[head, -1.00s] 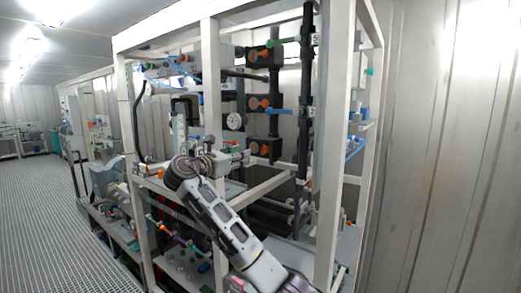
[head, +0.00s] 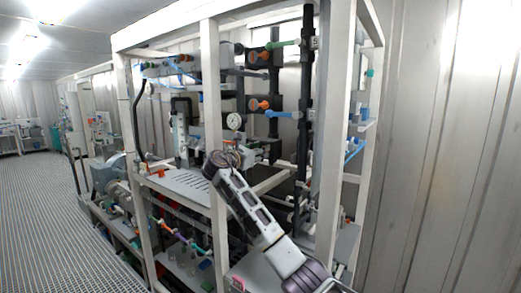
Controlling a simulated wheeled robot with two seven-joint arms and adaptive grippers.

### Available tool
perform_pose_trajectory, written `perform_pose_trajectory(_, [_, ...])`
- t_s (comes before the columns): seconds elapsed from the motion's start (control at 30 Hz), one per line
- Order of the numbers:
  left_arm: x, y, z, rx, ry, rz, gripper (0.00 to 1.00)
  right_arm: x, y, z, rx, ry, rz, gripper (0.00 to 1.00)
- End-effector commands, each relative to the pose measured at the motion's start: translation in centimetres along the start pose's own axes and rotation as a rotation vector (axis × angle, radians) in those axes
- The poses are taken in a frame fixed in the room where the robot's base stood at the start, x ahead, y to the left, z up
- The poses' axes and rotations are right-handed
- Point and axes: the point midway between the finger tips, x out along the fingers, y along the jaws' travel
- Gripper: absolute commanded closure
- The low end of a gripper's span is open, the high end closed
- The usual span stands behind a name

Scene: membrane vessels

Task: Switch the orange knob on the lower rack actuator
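Several dark actuators with orange knobs are stacked on the rack in the head view. The upper orange knob (head: 258,57) and the middle orange knob (head: 260,104) show clearly. The lower rack actuator (head: 272,150) sits below them, and its orange knob is small and hard to make out. My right arm rises from the bottom right. My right gripper (head: 246,156) is at its far end, just left of the lower actuator. It is small and blends with the rack parts, so I cannot tell its finger opening or any contact. My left gripper is not in view.
White rack posts (head: 212,100) stand in front of the actuators, with another thick post (head: 336,130) to the right. A round gauge (head: 234,121) is just above my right gripper. Black vertical pipes (head: 307,100) run right of the actuators. The grated floor (head: 70,220) at left is clear.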

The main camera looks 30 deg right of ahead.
Motion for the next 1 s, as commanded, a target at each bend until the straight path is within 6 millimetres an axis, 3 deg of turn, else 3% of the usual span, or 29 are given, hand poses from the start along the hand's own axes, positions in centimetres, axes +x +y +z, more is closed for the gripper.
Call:
perform_pose_trajectory(0.43, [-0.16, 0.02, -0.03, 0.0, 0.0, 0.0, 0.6, 0.78, -0.02, -0.02, 0.001, 0.0, 0.0, 0.68])
perform_pose_trajectory(0.7, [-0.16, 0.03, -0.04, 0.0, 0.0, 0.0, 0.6, 0.75, -0.02, -0.02, 0.0, 0.0, 0.0, 1.0])
perform_pose_trajectory(1.0, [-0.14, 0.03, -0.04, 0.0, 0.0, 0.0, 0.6, 0.74, -0.02, -0.03, 0.008, 0.0, 0.0, 1.0])
